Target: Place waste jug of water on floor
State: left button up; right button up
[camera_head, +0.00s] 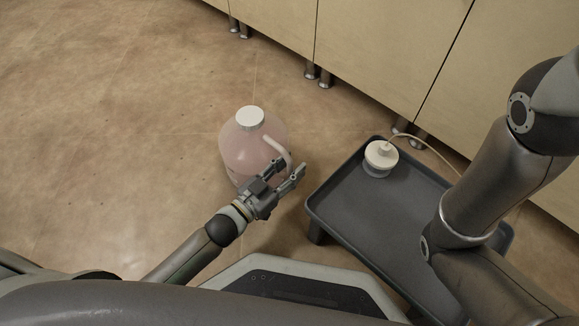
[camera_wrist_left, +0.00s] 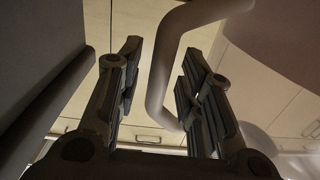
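The waste jug (camera_head: 245,152) is a clear jug with pinkish liquid, a white cap and a pale handle. It appears upright on the brown tiled floor (camera_head: 110,130), in the middle of the head view. My left gripper (camera_head: 295,166) is at the handle side of the jug. In the left wrist view its two fingers (camera_wrist_left: 162,60) are spread apart, with the pale handle (camera_wrist_left: 162,85) passing between them and a gap visible on the left side. The gripper partly hides the jug's lower right side. My right gripper is out of view; only the right arm shows.
A dark grey tray-topped stand (camera_head: 340,205) is right of the jug, holding a white cap with a tube (camera_head: 380,157). Beige cabinets (camera_head: 370,55) on metal legs line the back. The floor left of the jug is clear.

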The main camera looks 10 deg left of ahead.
pick_arm(q)
jog(key=p+v, duration=0.6)
jog(key=v, duration=0.6)
dwell(0.5)
jog(key=shift+s, duration=0.1)
